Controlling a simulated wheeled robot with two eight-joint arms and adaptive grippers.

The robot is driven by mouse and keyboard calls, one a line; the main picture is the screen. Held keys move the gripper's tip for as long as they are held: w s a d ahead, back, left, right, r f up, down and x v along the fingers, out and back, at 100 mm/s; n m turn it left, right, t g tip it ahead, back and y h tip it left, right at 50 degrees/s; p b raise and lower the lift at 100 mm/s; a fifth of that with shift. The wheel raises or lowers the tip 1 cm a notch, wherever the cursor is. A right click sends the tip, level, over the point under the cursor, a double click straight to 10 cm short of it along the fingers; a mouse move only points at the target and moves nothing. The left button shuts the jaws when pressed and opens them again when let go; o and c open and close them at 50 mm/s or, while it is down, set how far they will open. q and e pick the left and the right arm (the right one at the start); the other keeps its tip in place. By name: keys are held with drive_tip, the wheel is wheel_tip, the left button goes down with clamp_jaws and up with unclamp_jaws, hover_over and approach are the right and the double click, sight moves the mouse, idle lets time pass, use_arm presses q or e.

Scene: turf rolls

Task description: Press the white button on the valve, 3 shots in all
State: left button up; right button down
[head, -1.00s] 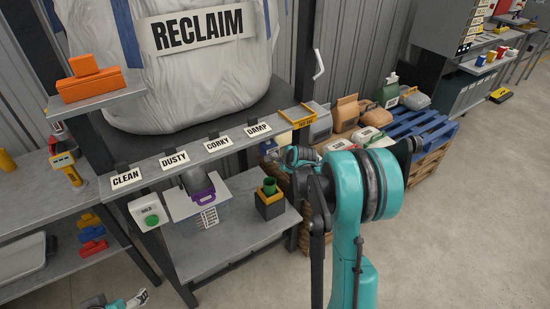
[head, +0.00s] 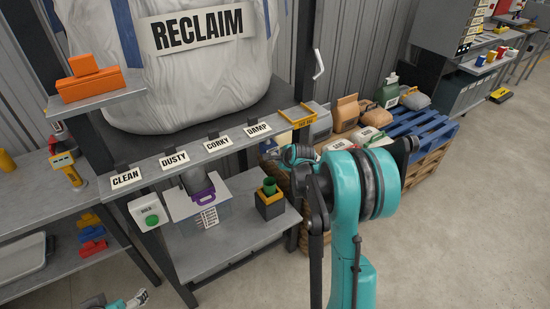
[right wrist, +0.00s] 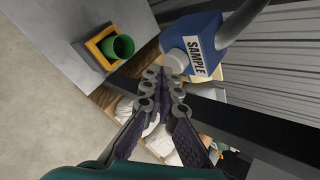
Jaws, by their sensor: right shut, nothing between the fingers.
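The blue valve (right wrist: 205,40), labelled SAMPLE, is in the right wrist view with a grey pipe. Its white button (right wrist: 176,61) faces my right gripper (right wrist: 163,76). The right gripper is shut and empty, with its fingertips right at the button; I cannot tell whether they touch it. In the head view my right gripper is hard to make out beyond my teal arm, and I cannot make out the valve.
A green cup (right wrist: 123,46) stands in a yellow and black holder on the lower shelf; it also shows in the head view (head: 269,186). The labelled shelf rail (head: 200,155) runs under the RECLAIM bag (head: 200,80). A dark beam (right wrist: 265,130) lies right of my fingers.

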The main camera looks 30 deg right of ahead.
drive_tip(key=shift+w, duration=0.55)
idle(0.4)
drive_tip(key=shift+s, duration=0.1)
idle(0.6)
drive_tip(key=shift+s, duration=0.85)
drive_tip(key=shift+s, duration=0.1)
drive_tip(key=s, duration=0.4)
drive_tip(key=shift+s+d, duration=0.2)
drive_tip(key=shift+s, duration=0.2)
